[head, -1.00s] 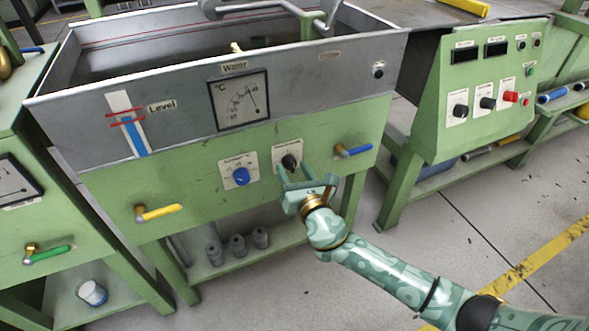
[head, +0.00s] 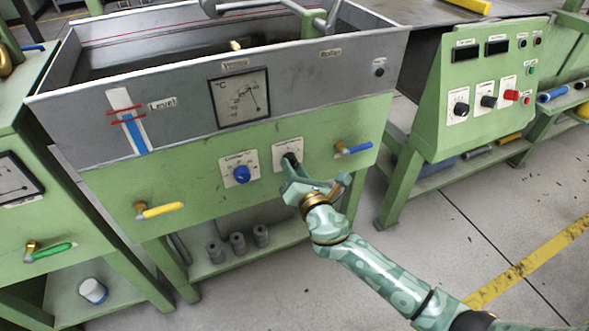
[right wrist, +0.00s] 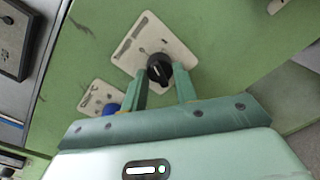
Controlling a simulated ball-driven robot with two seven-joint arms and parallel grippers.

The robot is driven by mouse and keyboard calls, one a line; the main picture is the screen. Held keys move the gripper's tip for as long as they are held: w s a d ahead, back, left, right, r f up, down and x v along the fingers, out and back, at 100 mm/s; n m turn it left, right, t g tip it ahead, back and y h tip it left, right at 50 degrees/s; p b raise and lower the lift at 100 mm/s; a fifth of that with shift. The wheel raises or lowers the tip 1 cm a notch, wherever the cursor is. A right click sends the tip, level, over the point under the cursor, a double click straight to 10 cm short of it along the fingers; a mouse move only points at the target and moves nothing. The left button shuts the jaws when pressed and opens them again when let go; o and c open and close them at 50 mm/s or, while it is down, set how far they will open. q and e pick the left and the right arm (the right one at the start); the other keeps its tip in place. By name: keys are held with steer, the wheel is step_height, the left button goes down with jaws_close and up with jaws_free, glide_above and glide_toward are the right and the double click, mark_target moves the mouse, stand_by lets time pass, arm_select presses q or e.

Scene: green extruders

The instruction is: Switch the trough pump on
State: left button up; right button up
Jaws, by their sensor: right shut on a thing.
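The trough (head: 320,62) is a grey metal tank on a green frame in the head view. On its green front panel (head: 215,187) a black rotary knob sits on a white plate (head: 280,152), right of a blue knob (head: 241,174). My right gripper (head: 291,167) is at the black knob and mostly covers it in the head view. In the right wrist view the black knob (right wrist: 160,69) lies between the fingertips of the right gripper (right wrist: 162,76), which is shut on it. The plate's label is too small to read. My left gripper is not in view.
A blue-handled valve (head: 353,149) is close on the right of the knob, and a yellow-handled one (head: 160,211) is at the left. A green control console (head: 488,75) stands at the right. The floor (head: 450,225) before it is clear.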

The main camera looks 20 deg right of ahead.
steer(key=m, duration=0.2)
steer(key=shift+m, duration=1.6)
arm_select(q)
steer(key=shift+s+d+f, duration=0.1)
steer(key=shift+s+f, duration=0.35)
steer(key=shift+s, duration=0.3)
arm_select(e)
steer(key=shift+m, duration=0.9)
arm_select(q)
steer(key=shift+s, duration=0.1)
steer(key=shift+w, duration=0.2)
arm_select(e)
steer(key=o, duration=1)
steer(key=shift+d, duration=0.1)
steer(key=shift+s, duration=0.1)
